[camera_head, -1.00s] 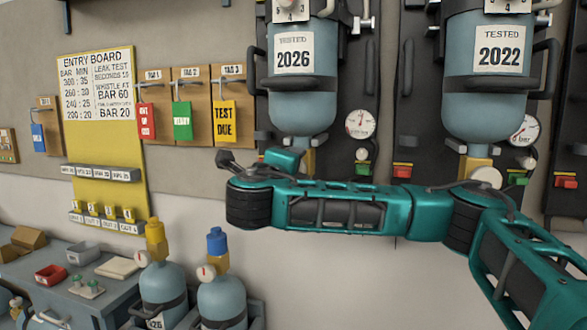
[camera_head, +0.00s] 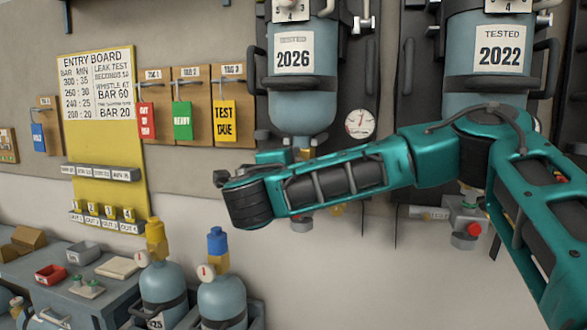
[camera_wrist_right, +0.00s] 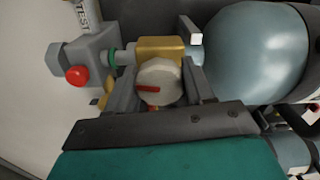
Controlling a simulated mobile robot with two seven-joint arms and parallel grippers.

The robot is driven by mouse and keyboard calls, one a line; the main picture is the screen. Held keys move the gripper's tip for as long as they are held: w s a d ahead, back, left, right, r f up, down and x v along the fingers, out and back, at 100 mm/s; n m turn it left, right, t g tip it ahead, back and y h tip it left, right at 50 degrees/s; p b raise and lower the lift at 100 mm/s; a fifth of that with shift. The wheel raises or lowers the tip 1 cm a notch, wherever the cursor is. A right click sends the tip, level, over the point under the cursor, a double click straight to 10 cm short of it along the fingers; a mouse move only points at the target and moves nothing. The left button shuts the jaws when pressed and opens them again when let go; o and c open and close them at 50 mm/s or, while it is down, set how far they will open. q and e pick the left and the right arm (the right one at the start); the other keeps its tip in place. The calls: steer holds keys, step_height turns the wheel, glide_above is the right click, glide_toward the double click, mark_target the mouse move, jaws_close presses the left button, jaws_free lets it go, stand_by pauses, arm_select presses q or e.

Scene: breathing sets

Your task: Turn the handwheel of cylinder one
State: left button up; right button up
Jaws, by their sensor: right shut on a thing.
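The handwheel (camera_wrist_right: 160,82) is a pale round knob with a red mark on its face, on a brass valve body (camera_wrist_right: 160,48) in the right wrist view. My right gripper (camera_wrist_right: 157,84) is shut on it, with one dark finger on each side. The valve belongs to a blue-grey cylinder (camera_wrist_right: 250,55). In the head view, the cylinder tagged TESTED 2026 (camera_head: 302,112) hangs just above my right wrist. There the arm hides the handwheel and my fingers. My left gripper is not in view.
A second cylinder tagged 2022 (camera_head: 500,80) hangs to the right, its valve behind my arm. A gauge (camera_head: 360,123) sits between them. A red knob (camera_wrist_right: 77,76) is close to the gripper. Two shorter cylinders (camera_head: 222,298) stand below, beside a bench (camera_head: 75,305).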

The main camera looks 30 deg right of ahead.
steer(key=shift+a+f+n, duration=0.1)
steer(key=shift+f+n, duration=0.1)
steer(key=shift+n, duration=0.5)
stand_by(0.9)
steer(key=o, duration=1)
steer(key=shift+r, duration=0.1)
steer(key=b+v, duration=0.2)
steer(key=v, duration=1.1)
